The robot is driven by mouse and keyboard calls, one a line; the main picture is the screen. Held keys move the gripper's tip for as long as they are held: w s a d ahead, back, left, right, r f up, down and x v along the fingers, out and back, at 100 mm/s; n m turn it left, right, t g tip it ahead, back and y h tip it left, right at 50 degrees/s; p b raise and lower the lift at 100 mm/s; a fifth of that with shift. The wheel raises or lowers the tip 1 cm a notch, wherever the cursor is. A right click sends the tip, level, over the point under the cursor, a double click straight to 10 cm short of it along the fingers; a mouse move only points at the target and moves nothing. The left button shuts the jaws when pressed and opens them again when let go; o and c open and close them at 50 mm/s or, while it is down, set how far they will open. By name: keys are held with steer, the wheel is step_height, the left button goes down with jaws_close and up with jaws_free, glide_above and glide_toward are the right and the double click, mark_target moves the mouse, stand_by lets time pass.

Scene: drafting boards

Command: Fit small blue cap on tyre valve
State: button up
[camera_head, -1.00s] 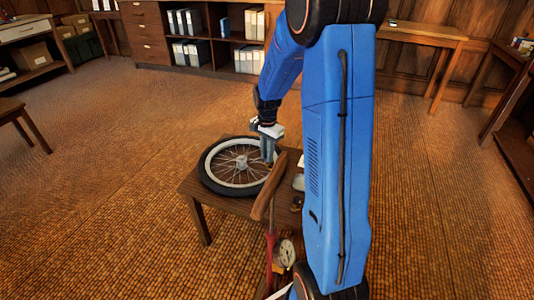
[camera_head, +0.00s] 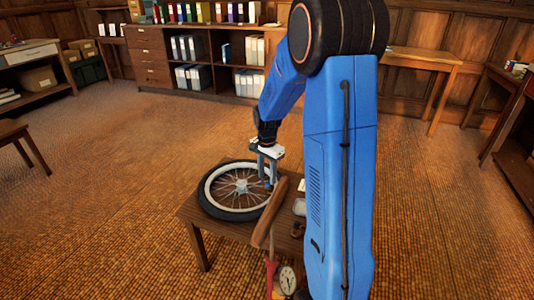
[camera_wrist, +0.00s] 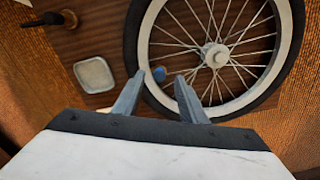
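The spoked wheel (camera_head: 205,204) with a black tyre and pale rim lies flat on a small wooden table; it also shows in the wrist view (camera_wrist: 249,101). The small blue cap (camera_wrist: 159,74) is at the inner side of the rim, upright as far as I can see. It shows as a small blue spot in the head view (camera_head: 267,184). The valve is hidden under or behind it, so how well the cap is seated cannot be told. My gripper (camera_wrist: 158,93) is open, its fingers apart on either side of the cap and clear of it, with nothing held.
A square metal dish (camera_wrist: 95,75) and a dark object with a wooden base (camera_wrist: 55,18) are on the table beside the wheel. A red pump with a gauge (camera_head: 287,280) and long wooden handle (camera_head: 269,214) stands in front of the table. Open floor lies left.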

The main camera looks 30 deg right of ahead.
step_height(320, 180, up, 15)
stand_by(0.4)
